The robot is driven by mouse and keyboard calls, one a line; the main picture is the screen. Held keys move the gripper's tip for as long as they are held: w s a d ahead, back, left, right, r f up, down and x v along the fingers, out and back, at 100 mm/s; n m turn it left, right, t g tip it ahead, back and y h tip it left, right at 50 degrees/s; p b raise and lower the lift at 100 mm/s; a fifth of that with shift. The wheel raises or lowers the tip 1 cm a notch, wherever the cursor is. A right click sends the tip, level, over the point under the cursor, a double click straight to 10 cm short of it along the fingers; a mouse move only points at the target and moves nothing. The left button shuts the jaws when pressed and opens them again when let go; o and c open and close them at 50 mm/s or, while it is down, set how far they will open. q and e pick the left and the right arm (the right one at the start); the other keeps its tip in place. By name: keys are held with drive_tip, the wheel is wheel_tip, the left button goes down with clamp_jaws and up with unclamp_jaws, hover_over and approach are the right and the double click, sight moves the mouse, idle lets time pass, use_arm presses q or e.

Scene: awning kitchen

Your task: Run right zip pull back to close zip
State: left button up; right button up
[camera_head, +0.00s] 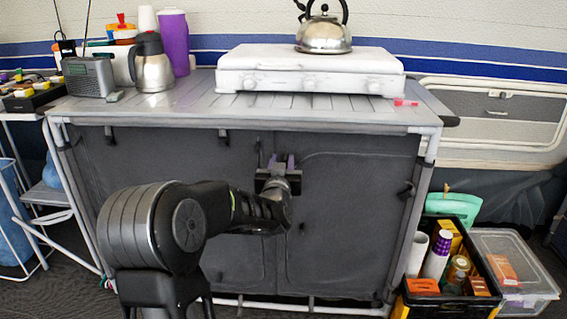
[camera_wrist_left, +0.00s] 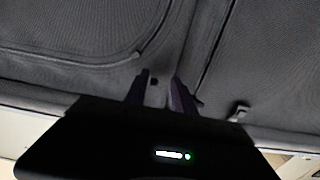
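The dark fabric cabinet front (camera_head: 345,230) has two panels with curved seams. My left gripper (camera_head: 279,160) is up against it near the top middle, between the panels. Its two purple fingers stand apart, and in the left wrist view the gripper (camera_wrist_left: 158,82) also shows a gap between them. A small dark piece (camera_wrist_left: 154,82) shows in that gap; I cannot tell whether it is a zip pull or whether the fingers touch it. The right panel's rounded corner (camera_wrist_left: 138,52) lies just beyond the fingertips. My right gripper is not in view.
The slatted tabletop (camera_head: 190,105) overhangs the cabinet and holds a white stove (camera_head: 310,72) with a kettle (camera_head: 324,35). A dark strap (camera_head: 223,137) hangs left of my gripper. A black crate (camera_head: 450,305) and a clear bin (camera_head: 520,262) stand at the lower right.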

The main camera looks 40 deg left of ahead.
use_arm(q)
drive_tip(key=shift+d, duration=0.1)
drive_tip(key=p+v, duration=0.2)
drive_tip(key=v, duration=0.5)
drive_tip(key=shift+s+d, duration=0.2)
drive_tip(key=shift+s, duration=0.15)
